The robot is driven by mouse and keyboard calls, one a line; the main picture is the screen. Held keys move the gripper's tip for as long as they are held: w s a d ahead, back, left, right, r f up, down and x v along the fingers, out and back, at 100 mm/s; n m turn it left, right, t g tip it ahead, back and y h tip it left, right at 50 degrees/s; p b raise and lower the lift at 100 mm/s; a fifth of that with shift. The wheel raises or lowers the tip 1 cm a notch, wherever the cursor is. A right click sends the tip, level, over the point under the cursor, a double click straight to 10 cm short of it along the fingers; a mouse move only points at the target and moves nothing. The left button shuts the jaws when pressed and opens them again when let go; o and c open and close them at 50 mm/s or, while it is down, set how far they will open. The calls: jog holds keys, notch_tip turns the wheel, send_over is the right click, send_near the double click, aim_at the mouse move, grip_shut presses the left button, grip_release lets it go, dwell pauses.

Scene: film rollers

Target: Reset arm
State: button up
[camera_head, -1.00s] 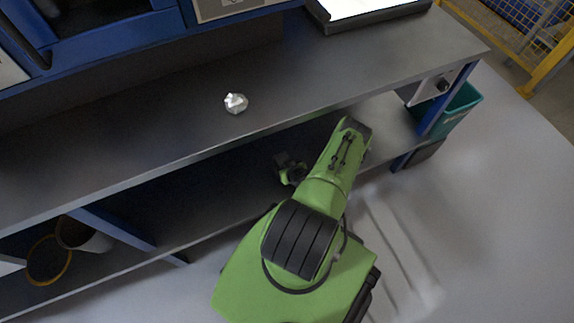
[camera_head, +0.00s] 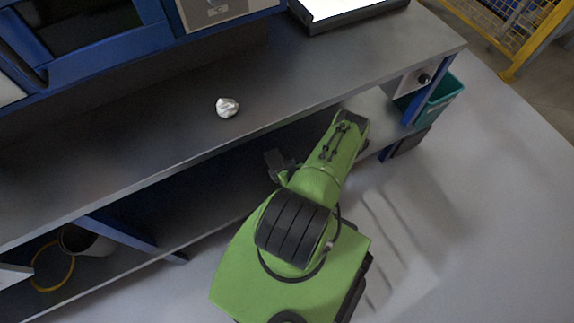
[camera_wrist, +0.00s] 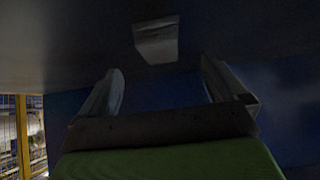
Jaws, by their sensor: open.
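My green arm is folded low in front of the workbench (camera_head: 330,75) in the head view. My gripper (camera_wrist: 162,85) shows in the wrist view with its two fingers spread apart and nothing between them. In the head view the end of the arm is a dark shape beside the bench's front edge, partly hidden by the arm links. The wrist view is dark, with a dark blue surface beyond the fingers.
A crumpled white ball (camera_head: 227,107) lies on the bench top. A teal bin (camera_head: 440,98) is by the bench's right end. Yellow fencing (camera_head: 530,45) is at the far right. The floor (camera_head: 480,200) at right is clear.

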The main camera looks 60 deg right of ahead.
jog(key=p+v, duration=0.1)
jog(key=v, duration=0.3)
dwell(0.5)
